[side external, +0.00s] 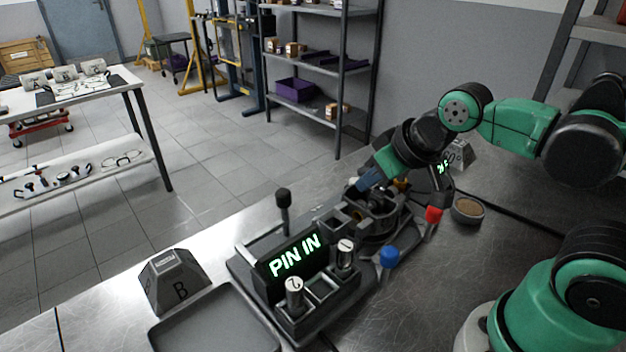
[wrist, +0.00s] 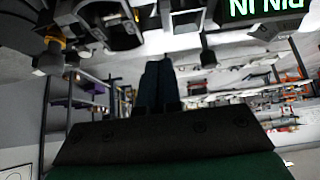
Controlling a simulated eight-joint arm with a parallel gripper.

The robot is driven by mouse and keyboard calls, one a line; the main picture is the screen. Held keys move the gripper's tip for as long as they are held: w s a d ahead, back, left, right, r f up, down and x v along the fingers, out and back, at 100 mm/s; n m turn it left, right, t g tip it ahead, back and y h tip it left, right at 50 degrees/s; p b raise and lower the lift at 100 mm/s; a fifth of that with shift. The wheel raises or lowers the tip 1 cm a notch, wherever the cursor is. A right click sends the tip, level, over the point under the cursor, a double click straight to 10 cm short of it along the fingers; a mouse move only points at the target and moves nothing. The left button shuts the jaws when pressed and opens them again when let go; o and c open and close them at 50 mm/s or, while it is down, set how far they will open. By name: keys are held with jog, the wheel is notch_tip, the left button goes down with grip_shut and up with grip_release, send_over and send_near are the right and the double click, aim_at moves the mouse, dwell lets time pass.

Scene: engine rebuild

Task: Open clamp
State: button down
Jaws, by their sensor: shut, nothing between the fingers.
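A dark fixture on the metal bench carries a lit display reading "PIN IN" (side external: 294,256), seen upside down in the wrist view (wrist: 266,8). A dark ring-shaped holder (side external: 380,222), perhaps the clamp, stands at the fixture's far right end. I cannot tell whether it is open or shut. My gripper (side external: 364,184) is low over this end, its fingers close to the holder; contact is unclear. In the wrist view, my gripper's fingers (wrist: 160,68) are together with nothing between them. Red (side external: 433,214) and blue (side external: 389,257) knobs stick out from the fixture's right side.
An upright black-knobbed lever (side external: 283,197) stands behind the display. Two numbered silver cylinders (side external: 295,291) (side external: 345,252) stand in sockets in front. A block marked B (side external: 175,285), an empty tray (side external: 215,325) and a small bowl (side external: 467,210) are nearby.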

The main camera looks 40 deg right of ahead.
dwell(0.3)
jog(key=c, duration=1.2)
grip_release()
jog(key=shift+d, duration=0.15)
jog(key=o, duration=0.7)
jog(key=d+g, duration=0.1)
jog(key=s+d+g, duration=0.1)
jog(key=s+d+m, duration=0.1)
jog(key=d, duration=0.1)
jog(key=shift+d+f+g+h, duration=0.1)
jog(key=shift+f+g+h, duration=0.2)
jog(key=shift+g+h, duration=0.1)
jog(key=shift+c, duration=0.2)
jog(key=s+d+m+g, duration=0.1)
jog(key=s+d+g, duration=0.3)
jog(key=shift+s+d+r+y, duration=0.1)
jog(key=shift+s+d+y, duration=0.1)
jog(key=shift+y, duration=0.1)
jog(key=shift+s+d+m, duration=0.1)
jog(key=shift+s+m, duration=0.05)
jog(key=shift+m, duration=0.15)
jog(key=shift+f, duration=2.8)
grip_shut()
